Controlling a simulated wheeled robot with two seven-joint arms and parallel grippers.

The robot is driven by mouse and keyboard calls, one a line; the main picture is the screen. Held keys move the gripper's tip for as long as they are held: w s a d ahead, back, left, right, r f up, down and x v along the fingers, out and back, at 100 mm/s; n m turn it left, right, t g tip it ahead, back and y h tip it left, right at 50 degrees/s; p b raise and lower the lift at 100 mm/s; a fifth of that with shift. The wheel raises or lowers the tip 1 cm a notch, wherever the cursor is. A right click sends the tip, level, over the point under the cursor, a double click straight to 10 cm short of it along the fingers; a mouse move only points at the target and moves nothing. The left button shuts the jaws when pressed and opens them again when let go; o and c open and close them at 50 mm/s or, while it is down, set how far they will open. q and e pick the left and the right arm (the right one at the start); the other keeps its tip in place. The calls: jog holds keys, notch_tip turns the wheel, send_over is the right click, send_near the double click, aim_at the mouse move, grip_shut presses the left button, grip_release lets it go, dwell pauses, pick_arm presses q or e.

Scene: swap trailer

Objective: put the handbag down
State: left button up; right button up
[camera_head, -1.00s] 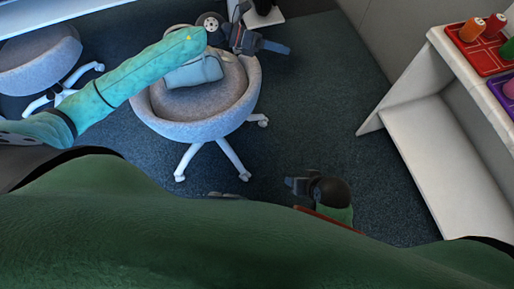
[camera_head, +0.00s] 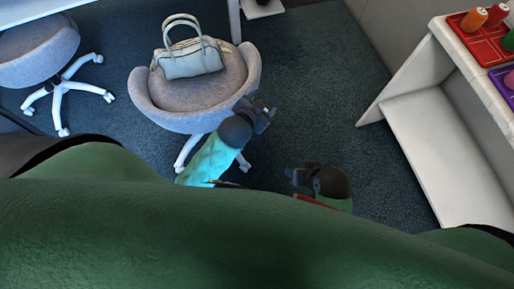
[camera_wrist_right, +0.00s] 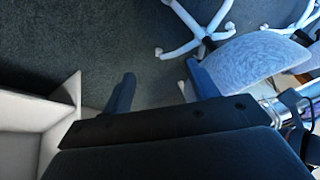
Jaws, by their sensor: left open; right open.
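The handbag (camera_head: 190,56) is pale grey-white with two looped handles. It sits upright on the seat of a round grey chair (camera_head: 178,119) in the head view. My left gripper (camera_head: 266,108) is below and right of the bag, apart from it, near the chair's front right edge. It is open and empty. My right gripper (camera_head: 292,174) is low in the middle of the head view, over the floor. In the right wrist view its two fingers (camera_wrist_right: 162,88) stand wide apart with nothing between them.
A second grey chair (camera_head: 38,48) stands at the far left. A white shelf unit (camera_head: 425,120) on the right carries a red tray (camera_head: 481,44) and a purple tray (camera_head: 497,76) with coloured spools. The dark carpet (camera_head: 320,80) between chair and shelf is clear.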

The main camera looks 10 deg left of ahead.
pick_arm(q)
jog(key=s+d+f+n+g, duration=0.1)
jog(key=s+f+n+g, duration=0.1)
jog(key=s, duration=0.6)
jog(key=s+d+f+n+g+h, duration=0.1)
jog(key=s+f+g, duration=0.3)
jog(key=s, duration=0.5)
jog(key=shift+d+f+n+g, duration=0.3)
jog(key=shift+f+n+g, duration=0.15)
jog(key=shift+g, duration=0.25)
pick_arm(e)
jog(key=shift+s, duration=0.1)
pick_arm(q)
jog(key=shift+s, duration=0.15)
pick_arm(e)
jog(key=shift+f, duration=0.1)
pick_arm(q)
jog(key=s+a+r+g+y+p, duration=0.1)
jog(key=s+a+r+p, duration=0.1)
jog(key=a+r+p, duration=0.3)
notch_tip(320, 180, up, 3)
jog(key=shift+a+f+g+y, duration=0.1)
jog(key=shift+a+g+y, duration=0.3)
jog(key=shift+a, duration=0.55)
pick_arm(e)
jog(key=s+d+r+g+h, duration=0.1)
jog(key=s+d+r+h, duration=0.1)
jog(key=d+r, duration=0.5)
jog(key=shift+r+g, duration=0.4)
jog(key=shift+r, duration=0.05)
